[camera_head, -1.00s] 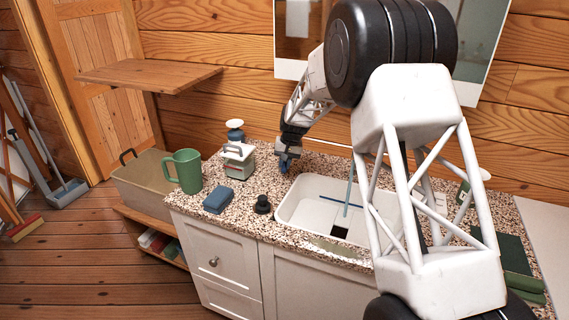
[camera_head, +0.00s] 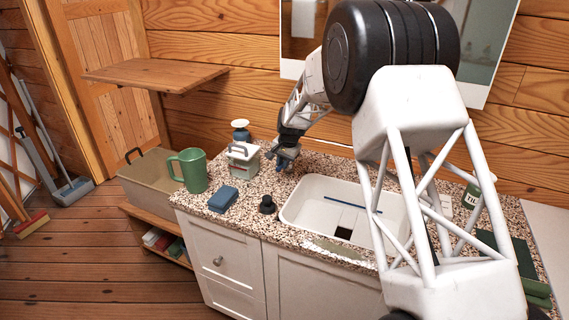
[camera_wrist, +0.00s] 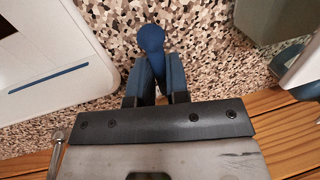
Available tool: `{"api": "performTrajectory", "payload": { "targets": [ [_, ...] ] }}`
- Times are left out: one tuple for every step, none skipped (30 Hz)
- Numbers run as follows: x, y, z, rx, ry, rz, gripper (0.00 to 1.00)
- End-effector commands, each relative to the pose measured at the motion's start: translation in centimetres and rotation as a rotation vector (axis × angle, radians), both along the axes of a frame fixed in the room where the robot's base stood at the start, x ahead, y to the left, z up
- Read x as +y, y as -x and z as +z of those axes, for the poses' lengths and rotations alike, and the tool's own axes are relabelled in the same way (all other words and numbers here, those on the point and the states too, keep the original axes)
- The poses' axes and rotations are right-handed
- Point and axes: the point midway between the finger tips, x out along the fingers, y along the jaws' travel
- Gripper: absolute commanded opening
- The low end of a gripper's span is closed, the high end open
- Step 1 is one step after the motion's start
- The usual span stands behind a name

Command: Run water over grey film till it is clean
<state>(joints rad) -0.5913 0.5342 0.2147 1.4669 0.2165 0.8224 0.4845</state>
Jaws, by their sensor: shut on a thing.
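My gripper (camera_head: 284,158) is low over the speckled counter, by the back left corner of the white sink (camera_head: 297,212). In the wrist view my gripper (camera_wrist: 152,82) has its fingers close together on a blue round-ended piece (camera_wrist: 150,38), which looks like a handle. What it belongs to is hidden. The sink shows a blue strip (camera_head: 352,204) on its back wall and a dark square drain (camera_head: 343,233). No water stream shows now. My arm covers the sink's right part and any spout. I cannot make out grey film in the visible part of the basin.
A blue sponge (camera_head: 223,199), a dark plug-like piece (camera_head: 267,205), a green mug (camera_head: 191,170) and a white-and-green container (camera_head: 243,161) stand left of the sink. A wooden shelf (camera_head: 155,74) juts out at upper left.

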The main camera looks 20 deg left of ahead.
Motion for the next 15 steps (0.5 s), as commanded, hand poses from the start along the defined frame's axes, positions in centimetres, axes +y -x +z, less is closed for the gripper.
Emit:
{"api": "performTrajectory", "payload": {
  "targets": [
    [0.02, 0.01, -0.09, 0.000, 0.000, -0.002, 0.00],
    [0.01, 0.01, -0.09, 0.000, 0.000, -0.002, 0.00],
    [0.01, 0.01, -0.10, 0.000, 0.000, -0.002, 0.00],
    [0.01, 0.00, -0.10, 0.000, 0.000, -0.002, 0.00],
    [0.01, 0.01, -0.10, 0.000, 0.000, -0.002, 0.00],
    [0.02, 0.01, -0.10, 0.000, 0.000, -0.002, 0.00],
    [0.02, 0.00, -0.09, 0.000, 0.000, -0.001, 0.00],
    [0.02, 0.00, -0.10, 0.000, 0.000, -0.001, 0.19],
    [0.02, 0.00, -0.09, 0.000, 0.000, -0.001, 0.25],
    [0.02, 0.01, -0.09, 0.000, 0.000, -0.001, 0.29],
    [0.02, 0.01, -0.08, 0.000, 0.000, -0.001, 0.34],
    [0.01, 0.00, -0.07, 0.000, 0.000, -0.001, 0.40],
    [0.01, 0.00, -0.06, 0.000, 0.000, -0.001, 0.41],
    [0.01, 0.00, -0.05, 0.000, 0.000, -0.001, 0.41],
    [0.01, 0.00, -0.05, 0.000, 0.000, -0.001, 0.41]
  ]
}}
